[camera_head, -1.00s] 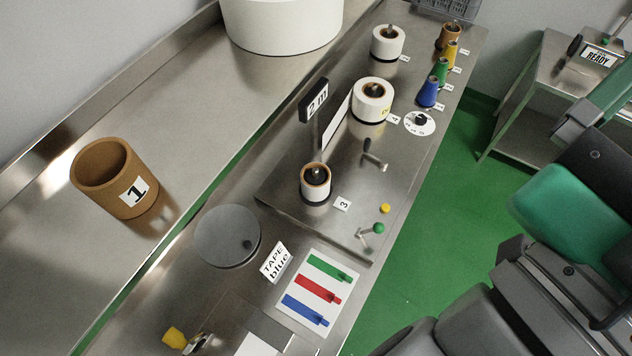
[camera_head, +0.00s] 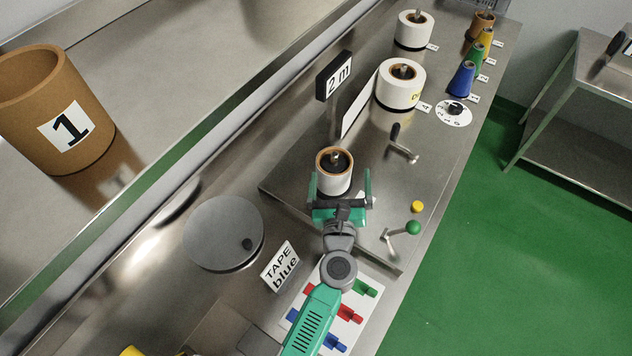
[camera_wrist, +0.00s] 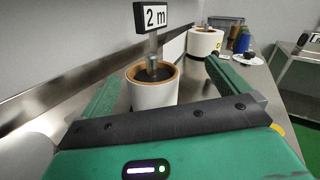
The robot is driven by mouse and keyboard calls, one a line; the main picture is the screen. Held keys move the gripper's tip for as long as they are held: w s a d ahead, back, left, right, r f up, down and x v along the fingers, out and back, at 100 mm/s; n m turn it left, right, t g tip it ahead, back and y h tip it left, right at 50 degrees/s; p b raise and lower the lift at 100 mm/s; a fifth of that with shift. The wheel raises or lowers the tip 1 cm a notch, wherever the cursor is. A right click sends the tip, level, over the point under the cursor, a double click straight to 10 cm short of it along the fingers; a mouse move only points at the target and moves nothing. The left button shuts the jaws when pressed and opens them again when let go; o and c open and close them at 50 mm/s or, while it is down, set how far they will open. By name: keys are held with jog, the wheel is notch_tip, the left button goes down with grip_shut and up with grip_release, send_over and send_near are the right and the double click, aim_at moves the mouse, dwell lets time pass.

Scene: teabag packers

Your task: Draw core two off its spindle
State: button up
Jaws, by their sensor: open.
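A white roll on a brown core (camera_head: 333,176) stands upright on a spindle on the raised steel plate. It also shows straight ahead in the wrist view (camera_wrist: 152,95), with the spindle top rising from its dark centre. My gripper (camera_head: 341,188) is open, its green fingers either side of the roll's near side. I cannot tell whether they touch it. A second white roll (camera_head: 400,86) and a third (camera_head: 414,31) stand farther back. I cannot read a number two on any of them.
A "2 m" sign (camera_head: 334,76) stands behind the near roll. A brown cup marked 1 (camera_head: 40,100) is at left. Coloured cones (camera_head: 461,78) stand at the back.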

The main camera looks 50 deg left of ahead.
aim_at(333, 180)
jog(key=f, duration=0.1)
jog(key=s+f+m, duration=0.1)
jog(key=f, duration=0.1)
jog(key=a+f+m, duration=0.1)
jog(key=shift+s+f, duration=0.15)
jog(key=shift+f, duration=0.25)
jog(key=shift+x, duration=1.2)
jog(key=shift+w+a+r, duration=0.25)
jog(key=shift+w+r, duration=0.1)
jog(key=shift+w, duration=0.05)
jog(key=x, duration=0.3)
jog(key=b+x, duration=0.1)
jog(key=shift+w+a+r, duration=0.15)
jog(key=shift+w+r, duration=0.05)
jog(key=shift+r, duration=0.15)
jog(key=c, duration=0.9)
